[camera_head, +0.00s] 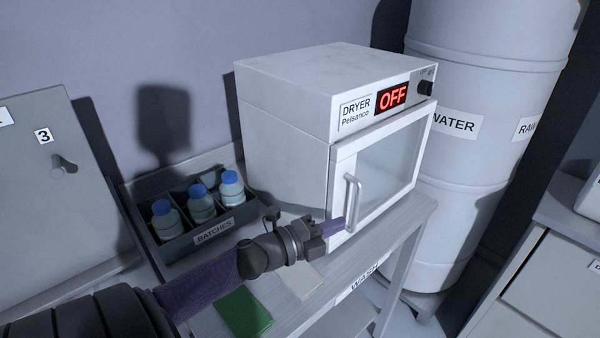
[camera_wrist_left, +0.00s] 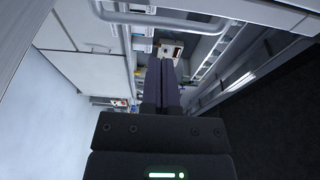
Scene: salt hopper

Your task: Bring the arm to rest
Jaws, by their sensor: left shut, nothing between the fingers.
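My left arm comes in from the lower left in the head view. My left gripper (camera_head: 334,227) is shut and empty, with its fingertips close to the lower end of the dryer door's handle (camera_head: 352,203). Whether they touch the handle cannot be told. In the left wrist view the shut fingers (camera_wrist_left: 161,84) point away from the camera, and a pale bar like the handle (camera_wrist_left: 150,18) crosses the top. The white dryer (camera_head: 290,130) has its door closed and its display (camera_head: 392,96) reads OFF. My right gripper is not in view.
A dark batches rack (camera_head: 176,246) with blue-capped bottles (camera_head: 201,204) stands left of the dryer. A green cloth (camera_head: 243,313) and a pale cloth (camera_head: 298,281) lie on the bench (camera_head: 405,227) near my arm. A large water barrel (camera_head: 480,180) stands behind, to the right.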

